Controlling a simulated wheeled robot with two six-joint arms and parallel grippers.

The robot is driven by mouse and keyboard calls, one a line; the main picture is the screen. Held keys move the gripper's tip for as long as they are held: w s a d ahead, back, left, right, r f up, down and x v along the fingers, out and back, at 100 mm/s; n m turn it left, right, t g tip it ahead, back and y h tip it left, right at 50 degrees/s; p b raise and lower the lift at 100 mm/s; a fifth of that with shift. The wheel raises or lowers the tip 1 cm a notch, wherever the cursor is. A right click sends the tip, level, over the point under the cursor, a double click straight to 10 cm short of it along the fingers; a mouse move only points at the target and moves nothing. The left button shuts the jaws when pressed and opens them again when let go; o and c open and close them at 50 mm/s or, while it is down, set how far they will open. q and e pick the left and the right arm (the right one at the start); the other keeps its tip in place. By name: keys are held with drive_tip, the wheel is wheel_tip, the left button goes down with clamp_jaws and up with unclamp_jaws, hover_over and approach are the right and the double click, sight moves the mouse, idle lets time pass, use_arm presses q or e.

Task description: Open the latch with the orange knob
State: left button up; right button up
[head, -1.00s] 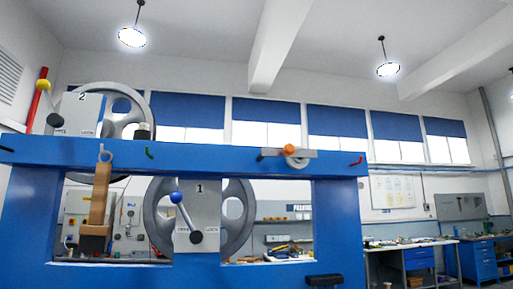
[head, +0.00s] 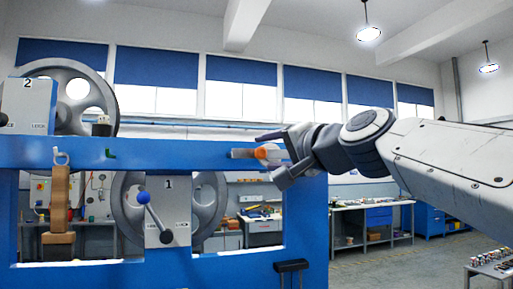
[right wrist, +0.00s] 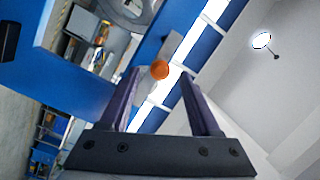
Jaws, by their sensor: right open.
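The orange knob (head: 267,152) is on the latch (head: 243,153), a grey bar on the upper beam of the blue frame (head: 190,153). My right gripper (head: 272,160) reaches in from the right in the head view, its fingers at the knob and hiding the latch's right part. In the right wrist view the orange knob (right wrist: 160,70) shows between the two spread fingertips of the open right gripper (right wrist: 160,76), a little beyond them. I cannot tell whether a finger touches it. My left gripper is not in view.
Pulley wheel 2 (head: 75,90) stands above the beam at left. A wooden block (head: 60,200) hangs from a hook. Workbenches (head: 372,220) stand behind at right.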

drive_tip(key=p+x, duration=0.2)
drive_tip(key=x, duration=0.5)
drive_tip(key=shift+s, duration=0.1)
